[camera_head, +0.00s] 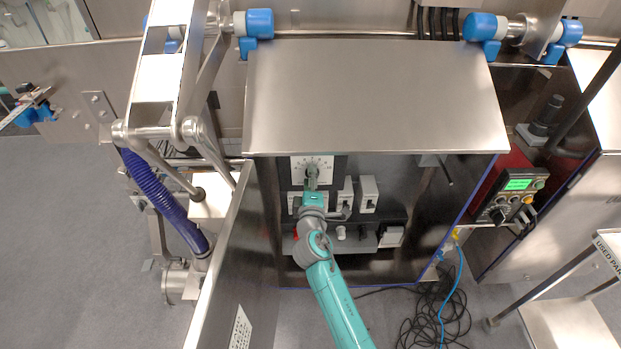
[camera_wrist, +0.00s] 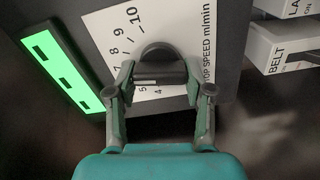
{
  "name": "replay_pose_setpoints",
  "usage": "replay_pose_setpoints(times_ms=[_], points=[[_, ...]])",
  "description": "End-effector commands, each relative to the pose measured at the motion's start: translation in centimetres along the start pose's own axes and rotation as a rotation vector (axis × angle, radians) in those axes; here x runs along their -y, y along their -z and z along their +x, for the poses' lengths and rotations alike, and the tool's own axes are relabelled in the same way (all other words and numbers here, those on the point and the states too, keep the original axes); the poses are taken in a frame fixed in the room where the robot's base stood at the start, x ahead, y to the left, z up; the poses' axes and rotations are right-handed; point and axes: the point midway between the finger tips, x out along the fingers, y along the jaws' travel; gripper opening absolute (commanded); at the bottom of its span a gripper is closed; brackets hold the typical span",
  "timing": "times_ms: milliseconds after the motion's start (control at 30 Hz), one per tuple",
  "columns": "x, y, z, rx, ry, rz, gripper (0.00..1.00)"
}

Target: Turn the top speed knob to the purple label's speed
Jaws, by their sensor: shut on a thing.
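The top speed knob (camera_wrist: 158,60) is dark and rounded, in front of a white dial plate (camera_wrist: 125,28) printed "TOP SPEED m/min". Numbers 4, 5, 7, 8, 9 and 10 are legible on the plate. My gripper (camera_wrist: 160,78) is shut on the knob, one finger on each side, in the wrist view. In the head view the dial plate (camera_head: 312,164) is at the top of the open cabinet's panel, and my gripper (camera_head: 312,184) covers its lower part. The knob's pointer is not clear. I see no purple label in either view.
A bright green display (camera_wrist: 62,72) with dark dashes is left of the dial. White switch boxes (camera_wrist: 285,45), one marked "BELT", are to its right. The cabinet's open door (camera_head: 232,265) stands left of my arm. A steel cover (camera_head: 375,100) overhangs the panel.

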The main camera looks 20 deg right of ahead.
Motion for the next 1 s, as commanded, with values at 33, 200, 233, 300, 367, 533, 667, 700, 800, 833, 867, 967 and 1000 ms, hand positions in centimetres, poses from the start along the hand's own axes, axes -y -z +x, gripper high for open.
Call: replay_pose_setpoints(times_ms=[33,200,233,300,367,533,667,700,800,833,867,967,1000], points=[[0.06,0.09,-0.02,-0.002,0.000,-0.042,0.17],[0.19,0.08,-0.02,-0.002,0.000,-0.204,0.17],[0.21,0.08,-0.02,-0.002,0.000,-0.232,0.17],[0.26,0.07,-0.02,-0.003,0.000,-0.298,0.17],[0.30,0.06,-0.02,-0.003,0.000,-0.355,0.17],[0.42,0.01,-0.03,-0.003,0.000,-0.517,0.17],[0.50,-0.04,-0.03,-0.003,0.000,-0.638,0.17],[0.52,-0.05,-0.03,-0.003,0.000,-0.674,0.17],[0.57,-0.10,-0.03,-0.003,0.000,-0.760,0.17],[0.59,-0.11,-0.04,-0.003,0.000,-0.784,0.17],[0.61,-0.12,-0.04,-0.003,0.000,-0.807,0.17],[0.65,-0.16,-0.04,-0.003,0.000,-0.878,0.17],[0.66,-0.17,-0.04,-0.003,0.000,-0.903,0.17]])
